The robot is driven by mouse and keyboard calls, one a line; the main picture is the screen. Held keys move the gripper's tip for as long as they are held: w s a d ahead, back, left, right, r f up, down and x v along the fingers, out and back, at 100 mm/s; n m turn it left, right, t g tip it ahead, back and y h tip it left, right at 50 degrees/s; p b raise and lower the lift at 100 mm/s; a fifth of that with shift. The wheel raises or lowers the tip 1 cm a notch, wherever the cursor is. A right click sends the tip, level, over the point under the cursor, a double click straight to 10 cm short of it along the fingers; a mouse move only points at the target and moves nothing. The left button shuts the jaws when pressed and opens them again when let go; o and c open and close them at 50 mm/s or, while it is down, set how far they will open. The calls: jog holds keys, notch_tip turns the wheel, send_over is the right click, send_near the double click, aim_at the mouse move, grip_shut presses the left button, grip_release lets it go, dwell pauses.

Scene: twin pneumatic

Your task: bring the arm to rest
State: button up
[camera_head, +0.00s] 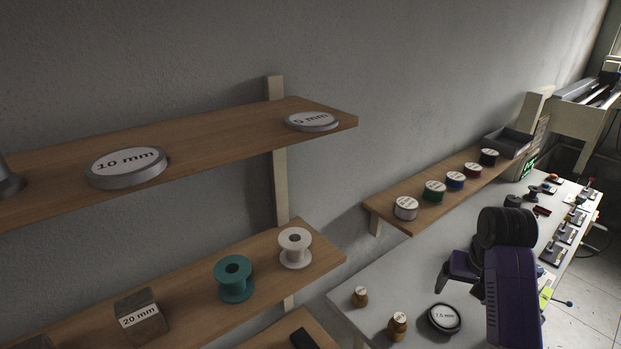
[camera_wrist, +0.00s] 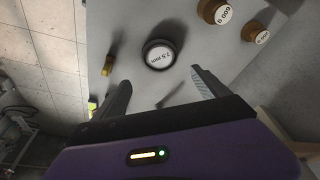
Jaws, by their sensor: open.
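My arm, purple and black, reaches out over the white table (camera_head: 385,283) at the right of the head view. In the wrist view my gripper (camera_wrist: 160,92) is open, its two dark fingers wide apart with nothing between them. Beyond the fingertips a round black disc with a white label (camera_wrist: 160,55) lies on the table, apart from the fingers. The same disc (camera_head: 444,318) shows in the head view, just left of my arm. In the head view my arm hides part of the table and the fingertips are hard to make out.
Two brown weights (camera_head: 360,296) (camera_head: 397,326) stand left of the disc. A wall shelf (camera_head: 385,200) with several small spools runs behind the table. Upper shelves (camera_head: 215,135) at the left hold labelled discs and spools. Several devices (camera_head: 565,232) line the table's far right.

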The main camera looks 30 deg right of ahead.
jog(key=w+d+r+n+t+h, duration=0.1)
jog(key=w+d+r+t+h, duration=0.4)
jog(key=w, duration=0.3)
jog(key=s+a+f+n+t+b, duration=0.25)
jog(key=a+t, duration=0.45)
jog(key=a, duration=1)
jog(key=s+a+f+n+y+b, duration=0.2)
jog(key=s+a+n+y, duration=0.1)
jog(key=s+a, duration=0.8)
jog(key=s+a+f+n+y+b, duration=0.3)
jog(key=s+a, duration=0.9)
jog(key=s, duration=0.5)
jog(key=shift+s+f+t+y, duration=0.2)
jog(key=shift+t+y, duration=0.2)
jog(key=shift+y, duration=0.2)
